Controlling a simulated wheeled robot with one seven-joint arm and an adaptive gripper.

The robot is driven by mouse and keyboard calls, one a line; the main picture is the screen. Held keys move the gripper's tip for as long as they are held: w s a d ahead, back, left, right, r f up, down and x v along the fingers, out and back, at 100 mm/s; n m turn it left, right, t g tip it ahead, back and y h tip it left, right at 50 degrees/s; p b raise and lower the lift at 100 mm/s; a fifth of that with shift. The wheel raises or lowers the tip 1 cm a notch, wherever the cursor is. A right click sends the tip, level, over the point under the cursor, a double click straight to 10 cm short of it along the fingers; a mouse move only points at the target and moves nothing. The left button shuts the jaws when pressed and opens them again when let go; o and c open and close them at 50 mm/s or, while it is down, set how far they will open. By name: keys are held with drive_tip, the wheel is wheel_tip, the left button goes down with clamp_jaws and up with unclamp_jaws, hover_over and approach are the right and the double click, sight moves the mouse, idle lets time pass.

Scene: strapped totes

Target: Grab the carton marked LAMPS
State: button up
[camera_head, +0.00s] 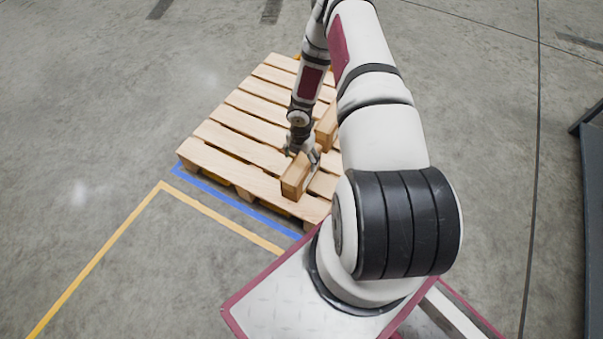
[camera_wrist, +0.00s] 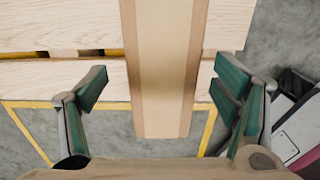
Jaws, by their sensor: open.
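A brown carton (camera_head: 296,178) stands near the front edge of the wooden pallet in the head view. In the wrist view the carton (camera_wrist: 163,55) runs down the middle, between my two green-padded fingers. My gripper (camera_head: 302,155) is at the top of this carton in the head view. In the wrist view my gripper (camera_wrist: 162,86) is open, with a visible gap on each side of the carton. No lettering can be read on it, so I cannot tell whether it is marked LAMPS.
A second brown carton (camera_head: 327,126) stands farther back on the pallet, partly hidden by my arm. The pallet (camera_head: 235,145) has bare slats to the left. Blue and yellow lines (camera_head: 105,247) mark the floor. A dark structure (camera_head: 592,180) stands at the far right.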

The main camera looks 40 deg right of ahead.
drive_tip(key=shift+s+d+f+b, duration=0.1)
drive_tip(key=shift+f+b, duration=0.6)
drive_tip(key=shift+f, duration=0.65)
drive_tip(key=shift+d+f+b, duration=0.1)
drive_tip(key=shift+f+b, duration=0.6)
drive_tip(key=shift+f, duration=0.65)
drive_tip(key=shift+r, duration=0.1)
clamp_jaws()
